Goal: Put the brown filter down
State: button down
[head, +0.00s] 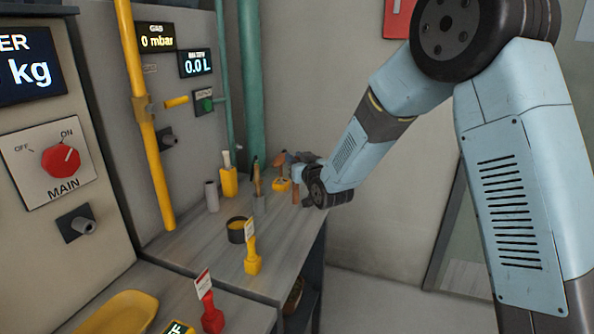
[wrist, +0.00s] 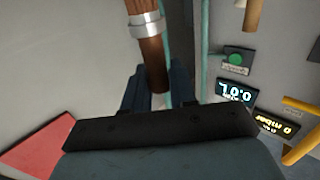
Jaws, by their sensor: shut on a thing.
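The brown filter (wrist: 151,55) shows in the wrist view as a brown rod with a silver band, between the two dark fingers of my gripper (wrist: 158,88). My gripper is shut on it. In the head view my gripper (head: 303,165) is over the far right part of the grey bench (head: 185,248). A small brown piece (head: 296,194) shows just below it, probably the filter's end. Whether it touches the bench I cannot tell. My wrist hides part of it.
Close left of my gripper stand a yellow piece (head: 282,185), an upright wooden-handled tool (head: 257,180) and a yellow bottle (head: 229,182). The bench's right front looks clear.

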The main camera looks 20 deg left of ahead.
jog(key=shift+w+a+f, duration=0.1)
jog(key=shift+w+f, duration=0.1)
jog(key=shift+f, duration=1.55)
jog(key=shift+f, duration=0.1)
jog(key=c, duration=0.9)
grip_release()
jog(key=v, duration=1.2)
